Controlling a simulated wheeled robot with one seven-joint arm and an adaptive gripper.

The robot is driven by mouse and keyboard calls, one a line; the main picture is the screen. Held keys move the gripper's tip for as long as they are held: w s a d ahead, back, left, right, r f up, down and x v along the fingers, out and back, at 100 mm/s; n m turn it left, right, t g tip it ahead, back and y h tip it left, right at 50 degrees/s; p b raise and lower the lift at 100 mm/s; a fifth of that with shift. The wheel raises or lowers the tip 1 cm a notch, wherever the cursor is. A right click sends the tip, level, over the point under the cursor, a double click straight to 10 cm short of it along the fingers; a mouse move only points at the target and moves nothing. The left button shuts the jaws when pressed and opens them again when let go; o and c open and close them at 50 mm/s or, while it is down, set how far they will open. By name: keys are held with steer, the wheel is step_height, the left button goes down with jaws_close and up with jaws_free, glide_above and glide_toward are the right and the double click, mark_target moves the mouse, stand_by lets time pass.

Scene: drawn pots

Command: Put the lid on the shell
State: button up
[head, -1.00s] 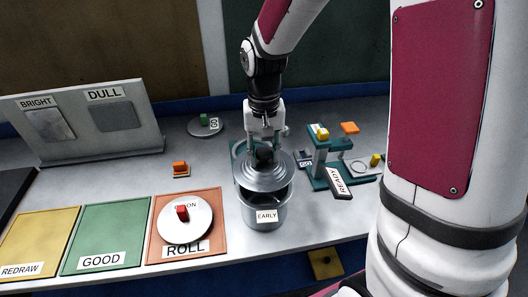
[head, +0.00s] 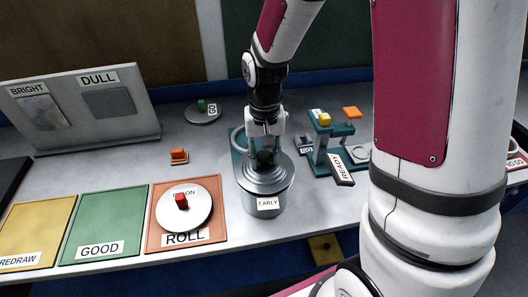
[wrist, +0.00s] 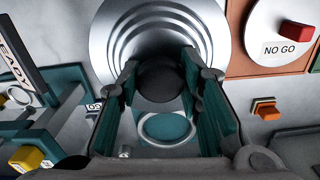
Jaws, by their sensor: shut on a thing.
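The shell (head: 263,203) is a grey metal pot labelled EARLY near the table's front edge. The lid (head: 254,182) is a round, stepped metal disc with a black knob. It lies about level over the shell's mouth, with no dark gap visible at the front; the rear rim is hidden. My gripper (head: 265,155) is shut on the lid's black knob, directly above the shell. In the wrist view the teal finger pads stand on either side of the knob (wrist: 160,82), and the lid (wrist: 115,35) fills the top middle.
A teal stand (head: 322,145) with a READY tag (head: 341,170) stands close on the right. A white disc with a red knob (head: 181,201) lies on the ROLL pad (head: 217,225) to the left. An orange block (head: 179,154) sits behind it. A slanted board (head: 80,105) stands at back left.

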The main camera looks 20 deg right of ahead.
mark_target(265, 155)
steer(key=shift+f, duration=0.55)
stand_by(0.7)
steer(key=o, duration=1.3)
step_height(265, 155, up, 12)
steer(key=s+r+n+t+b, duration=0.2)
steer(key=s+r+t, duration=0.3)
steer(key=s+r, duration=0.4)
steer(key=s+n, duration=0.1)
steer(key=s, duration=0.3)
steer(key=shift+s+r+n+t, duration=0.25)
steer(key=shift+s+n+t, duration=0.05)
